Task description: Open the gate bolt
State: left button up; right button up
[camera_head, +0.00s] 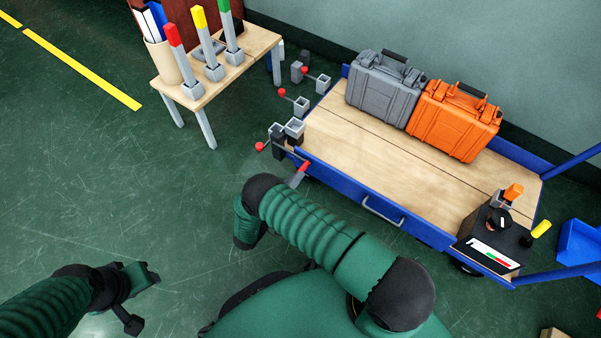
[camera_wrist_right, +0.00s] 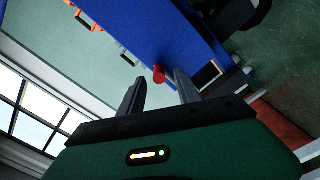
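A red handle (camera_head: 304,167) sticks out at the near left corner of the blue cart (camera_head: 345,184); the same red end seems to show in the right wrist view (camera_wrist_right: 158,74). My right gripper (camera_head: 296,180) is beside it, mostly hidden by my arm. In the wrist view its two fingers (camera_wrist_right: 160,80) are apart, with the red end between or just beyond their tips; contact cannot be told. Several grey brackets (camera_head: 294,128) with red-ball levers (camera_head: 260,146) line the cart's left end. Which part is the gate bolt is not clear. My left gripper (camera_head: 142,298) is open, empty, over the floor.
A grey case (camera_head: 385,85) and an orange case (camera_head: 455,120) stand on the cart's wooden deck. A panel (camera_head: 490,258) with coloured handles is at its near right. A small table (camera_head: 258,38) with red, yellow and green levers stands upper left. The left floor is clear.

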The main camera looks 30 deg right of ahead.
jog(key=x, duration=0.4)
jog(key=shift+d+b, duration=0.1)
jog(key=shift+b, duration=0.3)
grip_shut()
dwell(1.0)
